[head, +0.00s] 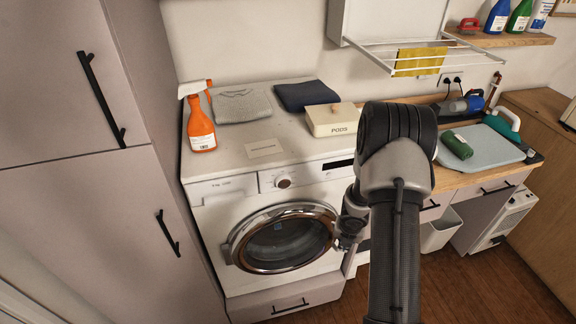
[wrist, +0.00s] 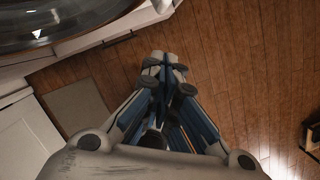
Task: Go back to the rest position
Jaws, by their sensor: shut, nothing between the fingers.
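My gripper (wrist: 163,62) is shut and empty in the wrist view, its fingers together above the wooden floor. In the head view my arm rises in front of the counter, and my gripper (head: 345,243) hangs low beside the right edge of the washing machine door, partly hidden by my arm. The washing machine (head: 225,210) is white with a round door (head: 283,238) that looks closed. The door's rim (wrist: 60,35) also shows at the upper left of the wrist view.
An orange spray bottle (head: 201,125), folded cloths (head: 240,105) and a PODS box (head: 332,119) stand on the machine. Tall cabinets (head: 70,200) stand left. The floor (wrist: 240,70) below is clear.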

